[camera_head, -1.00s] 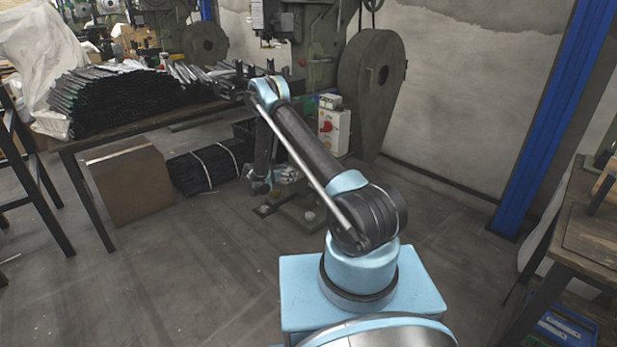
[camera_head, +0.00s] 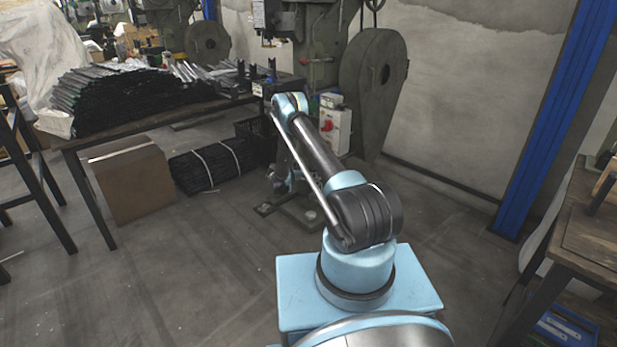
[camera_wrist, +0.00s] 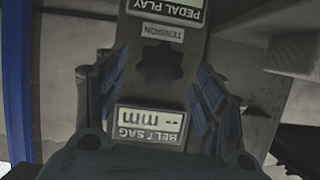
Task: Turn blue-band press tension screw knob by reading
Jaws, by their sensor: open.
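In the wrist view a dark lobed knob (camera_wrist: 162,64) sits on a grey panel (camera_wrist: 186,40) under an upside-down TENSION label (camera_wrist: 164,31). Below it is an upside-down BELT SAG display (camera_wrist: 150,125) reading "-- mm". My gripper (camera_wrist: 161,78) is open, with one finger on each side of the knob in the picture; I see no contact. In the head view my gripper (camera_head: 281,181) is small and low in front of the green press (camera_head: 322,45), and the knob is not visible there. I cannot make out a blue band on the press.
A PEDAL PLAY display (camera_wrist: 168,8) is at the wrist view's top edge. In the head view, a table (camera_head: 150,121) with dark bars and a cardboard box (camera_head: 130,180) are left. A control box with a red button (camera_head: 334,126) stands beside the press. Floor is clear in the front left.

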